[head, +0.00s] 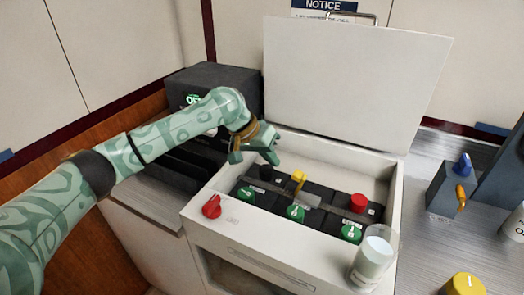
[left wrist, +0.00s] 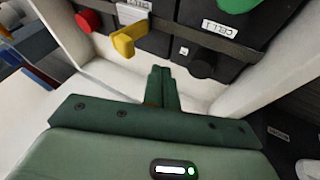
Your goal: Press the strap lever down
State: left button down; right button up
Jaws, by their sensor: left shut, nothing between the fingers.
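An open white box (head: 190,217) holds several dark cells with coloured caps. A strap (head: 330,208) runs across the cells. A yellow-tipped lever (head: 299,176) stands up from a metal plate on the strap, and I take it to be the strap lever. It also shows in the left wrist view (left wrist: 127,40), at upper left of the fingers. My left gripper (head: 272,157) is shut and empty, above the box's back-left part. Its closed fingers (left wrist: 160,78) point toward the cells, apart from the lever. My right gripper is not in view.
The box's white lid (head: 350,75) stands open behind. A red knob (head: 212,206) is on the front-left rim, and a clear cup (head: 373,258) is at the front-right corner. Dark equipment (head: 215,80) stands at back left. A blue-knobbed unit (head: 450,185) is at right.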

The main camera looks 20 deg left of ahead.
pick_arm(q)
jog(key=d, duration=0.2)
jog(key=d+b, duration=0.1)
jog(key=shift+s+d+f, duration=0.1)
jog(key=shift+d+f, duration=0.3)
